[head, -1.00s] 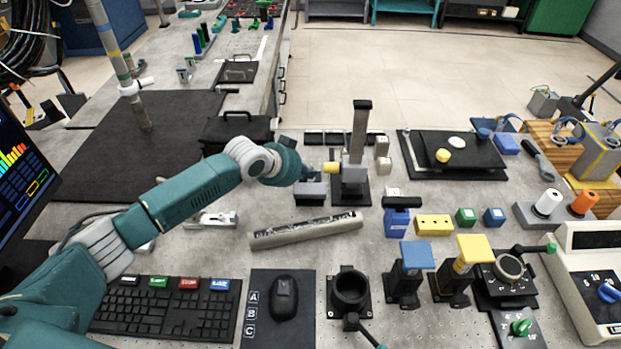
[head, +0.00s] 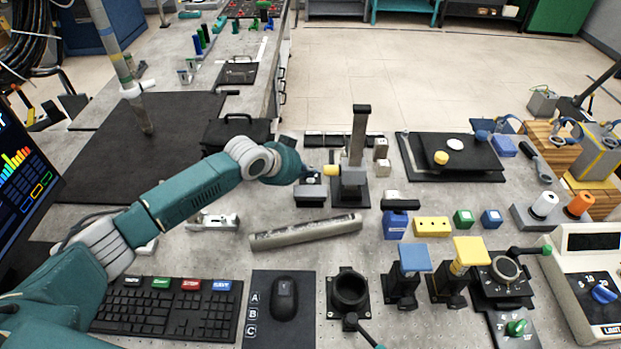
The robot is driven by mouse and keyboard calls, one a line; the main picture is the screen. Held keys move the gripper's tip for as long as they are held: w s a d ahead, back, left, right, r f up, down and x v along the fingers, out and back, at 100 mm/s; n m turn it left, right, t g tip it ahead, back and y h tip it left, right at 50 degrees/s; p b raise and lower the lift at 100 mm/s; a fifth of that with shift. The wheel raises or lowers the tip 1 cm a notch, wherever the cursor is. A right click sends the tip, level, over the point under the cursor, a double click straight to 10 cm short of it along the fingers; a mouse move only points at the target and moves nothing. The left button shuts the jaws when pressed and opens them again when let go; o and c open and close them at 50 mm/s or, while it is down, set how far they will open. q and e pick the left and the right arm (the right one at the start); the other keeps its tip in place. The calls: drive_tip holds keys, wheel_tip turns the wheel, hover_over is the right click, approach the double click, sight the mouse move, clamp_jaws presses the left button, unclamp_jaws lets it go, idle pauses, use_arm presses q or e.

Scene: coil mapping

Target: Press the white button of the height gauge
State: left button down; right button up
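The height gauge (head: 358,138) stands upright at the middle of the bench. My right gripper is out of view.
A dark grey block (head: 310,196) sits just below my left gripper in the picture. A long grey bar (head: 305,232) lies in front of the gauge. Small metal blocks (head: 381,158) stand right of it. Keyboard (head: 170,309) and mouse (head: 284,298) are nearer.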

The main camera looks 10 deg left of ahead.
sight(309, 182)
use_arm(q)
wheel_tip(309, 182, up, 5)
drive_tip(key=p, duration=0.4)
drive_tip(key=shift+p, duration=0.35)
drive_tip(key=shift+r, duration=0.1)
idle(0.5)
